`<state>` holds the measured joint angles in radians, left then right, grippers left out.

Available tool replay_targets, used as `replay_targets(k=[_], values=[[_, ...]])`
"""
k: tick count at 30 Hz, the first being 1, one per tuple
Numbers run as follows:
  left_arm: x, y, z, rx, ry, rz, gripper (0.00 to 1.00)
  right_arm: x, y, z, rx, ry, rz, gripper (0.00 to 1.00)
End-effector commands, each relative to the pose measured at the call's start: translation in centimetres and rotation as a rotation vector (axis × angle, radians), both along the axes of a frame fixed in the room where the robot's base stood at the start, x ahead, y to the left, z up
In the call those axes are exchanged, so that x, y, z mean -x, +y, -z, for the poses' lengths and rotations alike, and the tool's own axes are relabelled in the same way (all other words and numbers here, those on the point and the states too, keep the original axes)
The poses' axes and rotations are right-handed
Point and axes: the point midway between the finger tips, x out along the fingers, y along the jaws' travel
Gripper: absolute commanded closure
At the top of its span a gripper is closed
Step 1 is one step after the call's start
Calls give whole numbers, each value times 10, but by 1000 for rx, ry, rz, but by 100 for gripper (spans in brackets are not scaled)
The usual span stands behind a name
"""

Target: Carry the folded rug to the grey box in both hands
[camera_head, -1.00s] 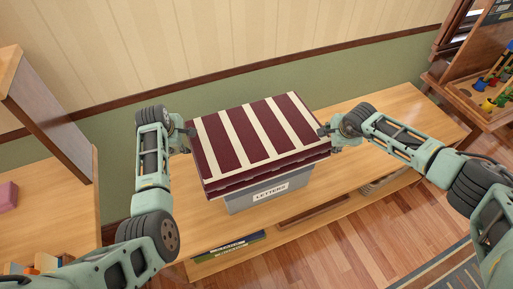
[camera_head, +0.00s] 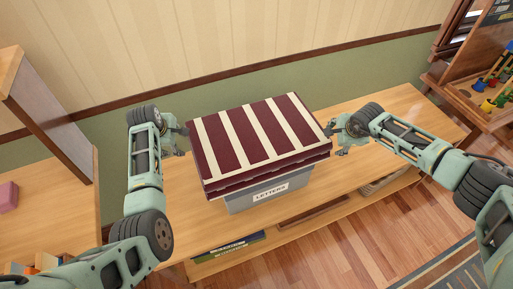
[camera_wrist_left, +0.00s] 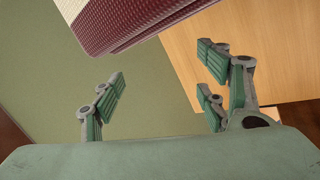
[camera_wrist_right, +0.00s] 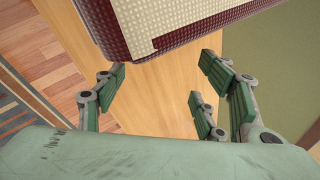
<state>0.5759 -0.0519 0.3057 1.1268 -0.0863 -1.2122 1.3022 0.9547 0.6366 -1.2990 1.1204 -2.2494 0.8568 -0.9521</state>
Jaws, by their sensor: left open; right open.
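The folded rug (camera_head: 258,143), striped dark red and cream, lies flat on top of the grey box (camera_head: 240,203), which has a LETTERS label. The box stands on a wooden bench and only its front shows under the rug. My left gripper (camera_head: 182,140) is open just off the rug's left side; in the left wrist view the rug's edge (camera_wrist_left: 150,32) is beyond the parted fingers (camera_wrist_left: 160,88). My right gripper (camera_head: 332,137) is open just off the rug's right side; in the right wrist view the rug (camera_wrist_right: 160,30) lies beyond its parted fingers (camera_wrist_right: 160,92).
The long wooden bench (camera_head: 400,108) has free top on both sides of the box and books (camera_head: 228,247) on its lower shelf. A wooden shelf unit (camera_head: 50,125) stands at left, another with colourful items (camera_head: 490,90) at far right. A wall is behind.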

Motion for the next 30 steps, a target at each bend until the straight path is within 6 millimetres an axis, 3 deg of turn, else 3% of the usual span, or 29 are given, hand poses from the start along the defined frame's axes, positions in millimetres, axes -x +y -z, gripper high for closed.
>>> replay_targets(k=[7,21,30], values=[[12,0,-22,0,-2,-1,32,0,-1,0,1,0,0,36],[49,0,-96,0,-3,0,32,0,0,0,1,0,0,36],[54,-1,-106,1,0,0,32,4,-1,-10,0,-2,1,36]])
